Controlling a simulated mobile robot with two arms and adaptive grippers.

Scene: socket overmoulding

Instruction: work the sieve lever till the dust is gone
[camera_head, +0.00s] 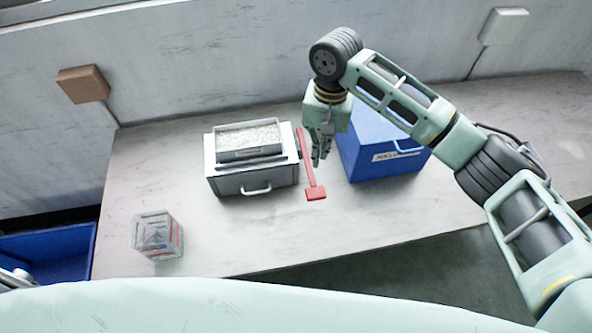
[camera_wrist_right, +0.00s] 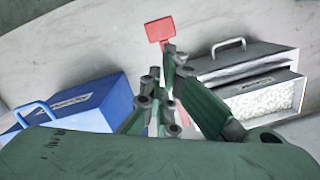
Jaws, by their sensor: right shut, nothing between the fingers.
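The sieve (camera_head: 252,180) is a grey box on the table with a drawer handle at the front and a tray of pale granules (camera_head: 248,137) on top. Its red lever (camera_head: 309,172) runs along its right side and ends in a flat red paddle (camera_head: 316,193). My right gripper (camera_head: 316,163) is shut and empty, pointing down just right of the lever. In the right wrist view the fingers (camera_wrist_right: 160,110) overlap the lever, with the red paddle (camera_wrist_right: 160,29) beyond them; I cannot tell whether they touch it. Dust cannot be made out.
A blue box (camera_head: 375,150) with a handle and label stands close to the right of my right gripper. A clear container (camera_head: 158,237) stands at the table's front left. A blue bin (camera_head: 55,255) is at the lower left. The table's right side is clear.

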